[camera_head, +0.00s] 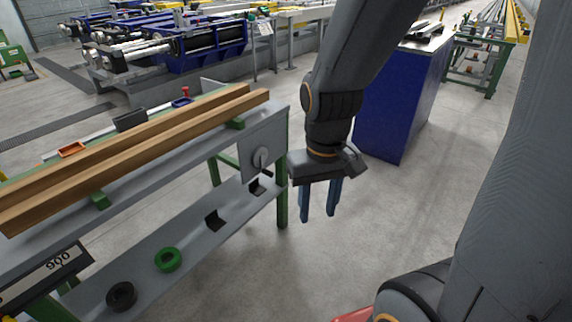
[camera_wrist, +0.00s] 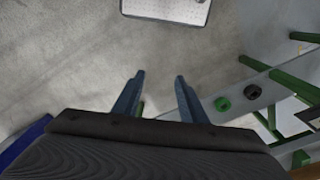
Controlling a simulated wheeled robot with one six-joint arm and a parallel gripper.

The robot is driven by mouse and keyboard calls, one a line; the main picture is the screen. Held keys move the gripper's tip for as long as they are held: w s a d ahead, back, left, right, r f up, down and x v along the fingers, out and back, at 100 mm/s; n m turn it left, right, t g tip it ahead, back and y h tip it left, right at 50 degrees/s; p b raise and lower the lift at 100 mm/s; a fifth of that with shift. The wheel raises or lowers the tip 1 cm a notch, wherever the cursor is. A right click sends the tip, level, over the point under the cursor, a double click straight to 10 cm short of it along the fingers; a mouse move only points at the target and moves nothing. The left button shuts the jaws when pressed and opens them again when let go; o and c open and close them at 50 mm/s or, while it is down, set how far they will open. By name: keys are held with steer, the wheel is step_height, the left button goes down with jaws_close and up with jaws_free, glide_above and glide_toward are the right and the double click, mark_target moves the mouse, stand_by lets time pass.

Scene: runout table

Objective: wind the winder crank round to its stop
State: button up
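The winder crank (camera_head: 260,158) is a light grey disc with a short handle, mounted on the grey end plate (camera_head: 278,135) of the runout table. In the head view it is left of my gripper (camera_head: 318,217). My gripper points down with its two blue fingers apart and nothing between them. It hangs beside the table end, apart from the crank. In the wrist view the open fingers (camera_wrist: 159,76) have bare floor beyond them, and I cannot make out the crank there.
Timber beams (camera_head: 130,140) lie along the table top. The lower shelf holds a green ring (camera_head: 168,259), a black ring (camera_head: 121,296) and black brackets (camera_head: 214,220). A green table leg (camera_head: 282,205) stands near my fingers. A blue cabinet (camera_head: 400,100) is behind my arm. Floor below my gripper is clear.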

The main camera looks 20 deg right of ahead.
steer(key=w+d+f+t+b, duration=0.25)
steer(key=w+f+b, duration=0.2)
steer(key=w, duration=0.55)
steer(key=w+d+f+t+b, duration=0.25)
steer(key=w+f, duration=0.35)
steer(key=w, duration=0.3)
steer(key=n+t+y+b, duration=0.35)
steer(key=t+b, duration=0.35)
steer(key=b, duration=0.7)
glide_toward(272, 175)
steer(key=w+d, duration=0.2)
steer(key=w, duration=0.1)
steer(key=f+y+b, duration=0.1)
steer(key=y+b, duration=0.1)
steer(key=w+a+f+n+t+y+b, duration=0.1)
steer(key=f+y+b, duration=0.1)
steer(key=w+f+t+y+b, duration=0.1)
steer(key=y+b, duration=0.1)
steer(key=y, duration=0.1)
steer(key=shift+w+a+f+n+b, duration=0.1)
steer(key=shift+a+f+n+b, duration=0.25)
steer(key=shift+a+f+b, duration=0.05)
steer(key=shift+b+x, duration=0.85)
steer(key=shift+x, duration=2.7)
steer(key=shift+r, duration=0.15)
jaws_close()
